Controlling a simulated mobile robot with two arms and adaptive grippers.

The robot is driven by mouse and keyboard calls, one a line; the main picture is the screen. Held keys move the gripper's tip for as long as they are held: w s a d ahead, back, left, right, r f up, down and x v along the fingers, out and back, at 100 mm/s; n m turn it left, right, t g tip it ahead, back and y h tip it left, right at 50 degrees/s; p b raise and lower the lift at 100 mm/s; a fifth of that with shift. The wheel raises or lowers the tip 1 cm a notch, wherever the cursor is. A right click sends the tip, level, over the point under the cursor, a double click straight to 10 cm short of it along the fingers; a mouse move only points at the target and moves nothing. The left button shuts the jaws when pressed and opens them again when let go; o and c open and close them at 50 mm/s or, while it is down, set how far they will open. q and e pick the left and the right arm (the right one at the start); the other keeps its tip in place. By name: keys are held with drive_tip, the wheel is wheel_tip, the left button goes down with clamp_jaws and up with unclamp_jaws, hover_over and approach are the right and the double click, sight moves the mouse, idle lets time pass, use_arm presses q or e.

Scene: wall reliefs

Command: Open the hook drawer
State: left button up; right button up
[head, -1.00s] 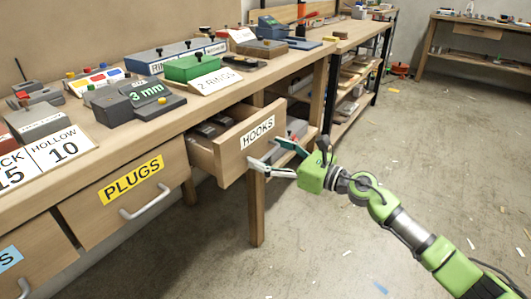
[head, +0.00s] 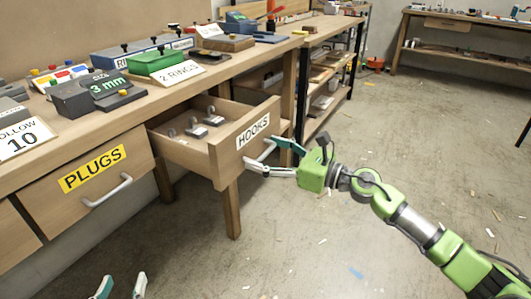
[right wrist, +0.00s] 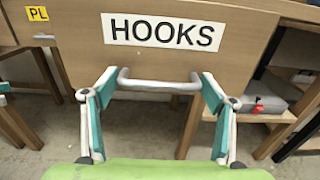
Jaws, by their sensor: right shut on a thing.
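The hook drawer (head: 225,148), labelled HOOKS, is pulled out under the bench. Several grey metal hook pieces (head: 196,128) lie inside it. Its front also fills the upper middle of the right wrist view (right wrist: 240,60). My right gripper (head: 262,158) is shut on the drawer's bar handle (right wrist: 158,84), with its teal and white fingers at the two ends of the bar. My left gripper (head: 122,284) shows only its fingertips at the bottom left edge, apart and empty, away from the drawer.
The closed PLUGS drawer (head: 88,185) with its own handle is to the left. The bench top (head: 150,103) carries a 3 mm block, a green box and a 2 RINGS sign. A bench leg (head: 231,208) stands below the open drawer. The floor in front is mostly clear.

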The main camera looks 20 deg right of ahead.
drive_tip(key=o, duration=1.6)
drive_tip(key=shift+c, duration=0.2)
drive_tip(key=v, duration=1.2)
